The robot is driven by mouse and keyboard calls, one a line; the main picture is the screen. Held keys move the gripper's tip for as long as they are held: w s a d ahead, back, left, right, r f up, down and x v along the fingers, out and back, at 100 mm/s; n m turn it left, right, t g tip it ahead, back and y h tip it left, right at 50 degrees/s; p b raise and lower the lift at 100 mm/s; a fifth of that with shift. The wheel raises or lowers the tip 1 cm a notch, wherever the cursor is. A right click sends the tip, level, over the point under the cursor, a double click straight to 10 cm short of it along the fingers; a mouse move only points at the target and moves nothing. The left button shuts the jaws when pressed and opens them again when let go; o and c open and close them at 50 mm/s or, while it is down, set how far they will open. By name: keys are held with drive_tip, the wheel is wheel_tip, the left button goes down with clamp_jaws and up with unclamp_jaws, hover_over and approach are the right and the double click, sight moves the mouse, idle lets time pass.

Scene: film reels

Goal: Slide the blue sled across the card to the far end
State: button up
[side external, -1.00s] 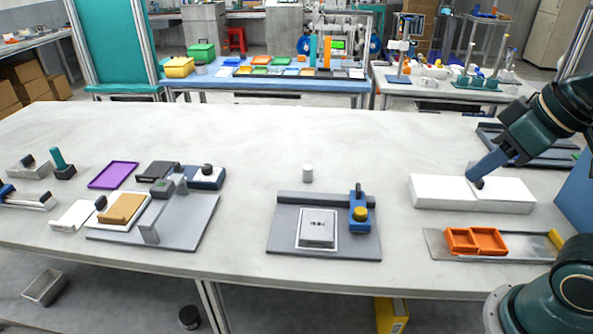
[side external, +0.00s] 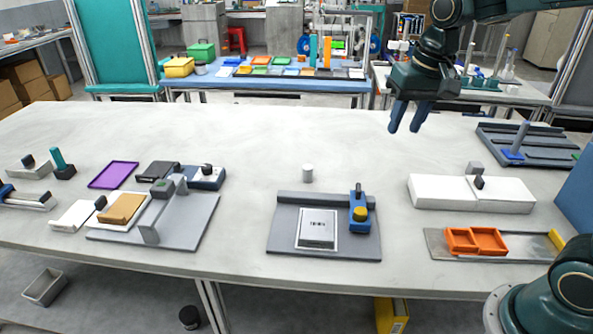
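The blue sled (side external: 358,226), with a yellow knob and a dark upright post, sits on the right part of a dark grey base plate (side external: 285,238). The card (side external: 318,228), grey with a white border and small dark print, lies flat on that plate left of the sled. A dark bar (side external: 315,200) runs along the plate's back edge. My gripper (side external: 408,128) is raised above the back of the table, behind and right of the sled, clear of everything. Its two blue fingers are apart with nothing between them.
A long white block (side external: 440,192) and an orange two-part tray (side external: 462,240) lie to the right. A dark grooved rack (side external: 545,145) with a blue post stands at the back right. A white cylinder (side external: 308,173) stands behind the plate. The table's back middle is clear.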

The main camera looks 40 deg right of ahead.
sight(359, 186)
drive_tip(key=w+d+f+m+g, duration=0.2)
drive_tip(key=w+d+f+m, duration=0.1)
drive_tip(key=w+f, duration=0.6)
drive_tip(key=shift+w+d+f+m, duration=0.3)
drive_tip(key=shift+w+d+m, duration=0.1)
drive_tip(key=shift+w, duration=0.8)
drive_tip(key=shift+f, duration=6.85)
drive_tip(key=shift+c, duration=0.4)
clamp_jaws()
